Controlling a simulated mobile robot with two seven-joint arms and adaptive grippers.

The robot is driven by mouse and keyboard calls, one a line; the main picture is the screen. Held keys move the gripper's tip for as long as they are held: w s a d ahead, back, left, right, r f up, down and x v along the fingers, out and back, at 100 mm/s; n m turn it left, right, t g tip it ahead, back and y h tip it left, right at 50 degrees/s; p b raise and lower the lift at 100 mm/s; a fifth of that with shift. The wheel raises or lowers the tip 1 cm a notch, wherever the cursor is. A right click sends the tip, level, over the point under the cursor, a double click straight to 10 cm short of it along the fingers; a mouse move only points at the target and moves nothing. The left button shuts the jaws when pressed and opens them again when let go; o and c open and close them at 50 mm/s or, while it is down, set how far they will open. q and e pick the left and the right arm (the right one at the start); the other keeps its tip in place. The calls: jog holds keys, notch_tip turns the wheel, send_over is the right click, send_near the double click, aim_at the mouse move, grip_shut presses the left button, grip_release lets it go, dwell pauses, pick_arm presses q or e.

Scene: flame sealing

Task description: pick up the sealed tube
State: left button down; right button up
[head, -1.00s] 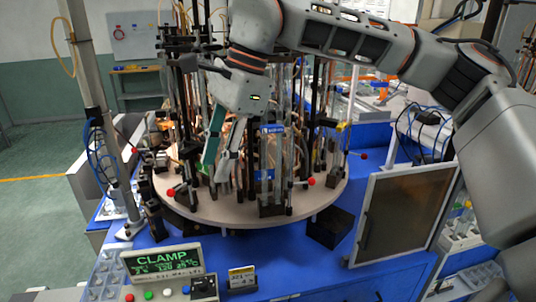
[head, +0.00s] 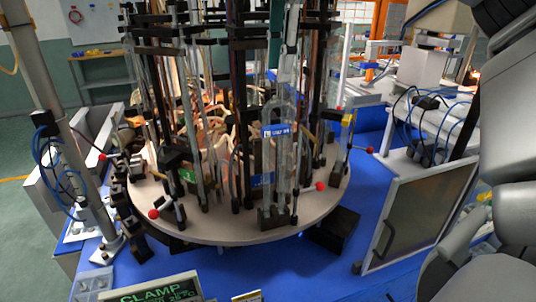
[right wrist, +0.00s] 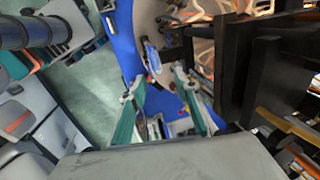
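A clear glass tube with a blue label (head: 277,131) stands upright in a dark holder at the front of the round turntable (head: 240,230). Other clear tubes stand behind it, and I cannot tell from the frames which one is sealed. A small blue label (right wrist: 153,57) shows beyond the fingertips. My left gripper is in neither view.
Dark posts and clamps (head: 240,90) crowd the turntable. Red-tipped levers (head: 320,186) stick out around its rim. A tinted panel box (head: 420,215) stands at the right, and a display panel (head: 155,290) at the front.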

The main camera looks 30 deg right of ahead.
aim_at(276, 101)
jog(key=f, duration=0.6)
jog(key=shift+w+a+f, duration=0.1)
jog(key=shift+w+f, duration=0.15)
jog(key=shift+w, duration=0.15)
grip_shut()
